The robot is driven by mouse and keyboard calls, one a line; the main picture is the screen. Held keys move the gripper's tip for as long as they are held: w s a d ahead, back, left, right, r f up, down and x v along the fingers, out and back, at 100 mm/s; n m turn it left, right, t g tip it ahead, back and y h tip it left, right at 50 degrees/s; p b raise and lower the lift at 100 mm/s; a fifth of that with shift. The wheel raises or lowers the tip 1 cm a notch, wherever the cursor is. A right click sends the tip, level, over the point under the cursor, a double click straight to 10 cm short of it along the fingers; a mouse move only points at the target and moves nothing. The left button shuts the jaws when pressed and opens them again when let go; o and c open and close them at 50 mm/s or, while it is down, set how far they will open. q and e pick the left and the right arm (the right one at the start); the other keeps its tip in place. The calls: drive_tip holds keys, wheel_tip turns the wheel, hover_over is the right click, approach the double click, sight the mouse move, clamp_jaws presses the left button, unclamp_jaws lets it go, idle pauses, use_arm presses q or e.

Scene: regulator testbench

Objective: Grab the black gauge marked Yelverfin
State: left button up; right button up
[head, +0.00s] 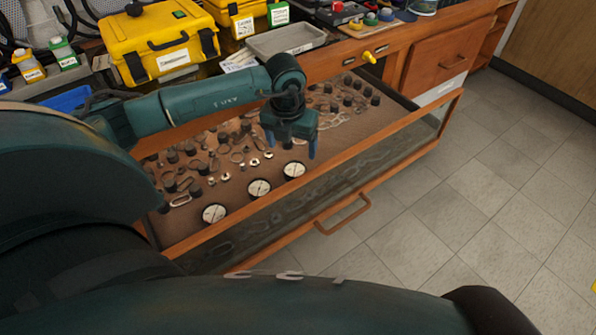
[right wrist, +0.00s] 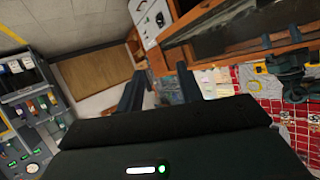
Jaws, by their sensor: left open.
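Three round gauges with white faces and dark rims lie in a row along the front of an open drawer in the head view: a left gauge (head: 214,213), a middle gauge (head: 259,188) and a right gauge (head: 294,169). Their markings are too small to read, so I cannot tell which is marked Yelverfin. My left gripper (head: 291,146) points down over the drawer, just above and behind the right gauge. Its blue fingers are apart and nothing shows between them. My right gripper (right wrist: 159,88) shows in the right wrist view with its dark fingers apart and empty, away from the gauges.
The wooden drawer (head: 395,143) has a glass front and holds many small fittings behind the gauges. A yellow case (head: 160,42), a grey tray (head: 286,40) and bottles stand on the bench behind. Tiled floor (head: 480,205) is clear at right.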

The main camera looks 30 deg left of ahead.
use_arm(q)
hover_over(295, 168)
drive_tip(key=s, duration=0.2)
drive_tip(key=f, duration=0.4)
drive_tip(key=shift+w+d+f, duration=0.15)
drive_tip(key=shift+d+f, duration=0.1)
drive_tip(key=shift+f, duration=0.1)
drive_tip(key=shift+w+a+f+b, duration=0.1)
drive_tip(key=shift+w+f, duration=0.1)
drive_tip(key=shift+f, duration=0.65)
drive_tip(key=shift+w+a+f+b, duration=0.15)
drive_tip(key=shift+w+f, duration=0.1)
drive_tip(key=shift+f, duration=0.65)
drive_tip(key=shift+w+d+f+b, duration=0.1)
drive_tip(key=shift+w+f, duration=0.1)
drive_tip(key=shift+f, duration=0.65)
drive_tip(key=shift+c, duration=0.5)
drive_tip(key=c, duration=1.1)
